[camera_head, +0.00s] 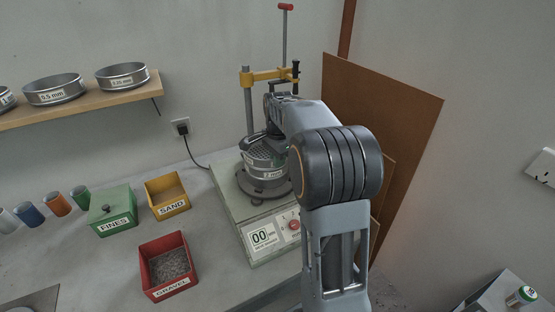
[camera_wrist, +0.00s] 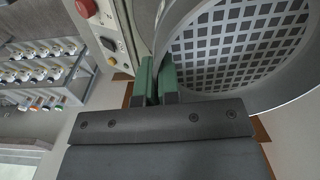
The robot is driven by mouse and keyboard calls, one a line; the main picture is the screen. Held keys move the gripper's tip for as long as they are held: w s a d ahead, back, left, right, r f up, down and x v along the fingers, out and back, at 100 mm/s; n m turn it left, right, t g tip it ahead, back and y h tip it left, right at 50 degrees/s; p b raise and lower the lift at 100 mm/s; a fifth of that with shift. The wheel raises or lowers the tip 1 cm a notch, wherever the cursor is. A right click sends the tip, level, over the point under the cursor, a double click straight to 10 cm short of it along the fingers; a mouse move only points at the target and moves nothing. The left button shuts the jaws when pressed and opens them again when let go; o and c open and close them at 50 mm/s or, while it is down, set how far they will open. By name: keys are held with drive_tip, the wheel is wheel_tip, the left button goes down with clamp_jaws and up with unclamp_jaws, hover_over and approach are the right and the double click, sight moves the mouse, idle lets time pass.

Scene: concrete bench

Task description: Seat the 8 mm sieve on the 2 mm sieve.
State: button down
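The 8 mm sieve (camera_wrist: 240,45), a metal ring with a coarse square-hole mesh, fills the upper right of the wrist view. My gripper (camera_wrist: 156,75), with green finger pads, is closed on its rim. In the head view this sieve (camera_head: 262,149) is tilted at the top of the stack, partly behind my arm. The 2 mm sieve (camera_head: 268,173), with a white label, stands below it on the shaker (camera_head: 228,192). The two look very close; whether they touch is not clear. My fingers are hidden in the head view.
The shaker's post and yellow clamp bar (camera_head: 262,77) rise behind the stack. A green FINES box (camera_head: 113,210), yellow SAND box (camera_head: 167,193) and red GRAVEL box (camera_head: 166,265) stand left. A shelf (camera_head: 80,104) holds other sieves. A brown board (camera_head: 390,110) leans at right.

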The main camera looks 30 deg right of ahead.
drive_tip(key=c, duration=1.3)
unclamp_jaws()
drive_tip(key=shift+o, duration=0.2)
wheel_tip(320, 180, up, 14)
drive_tip(key=p, duration=0.1)
drive_tip(key=shift+f, duration=0.1)
wheel_tip(320, 180, down, 6)
drive_tip(key=s+a+f+n+t, duration=0.1)
drive_tip(key=n, duration=0.6)
drive_tip(key=s+a+f+n+t, duration=0.1)
drive_tip(key=s+a+f+n, duration=0.2)
drive_tip(key=s+a, duration=0.3)
drive_tip(key=s+a+f+n+t, duration=0.1)
drive_tip(key=s+a+f+n, duration=0.2)
drive_tip(key=s, duration=0.9)
drive_tip(key=a+n, duration=0.2)
drive_tip(key=n, duration=0.1)
drive_tip(key=shift+a+f+n+t, duration=0.2)
drive_tip(key=shift+a+n+t, duration=0.1)
drive_tip(key=shift+a+t, duration=0.1)
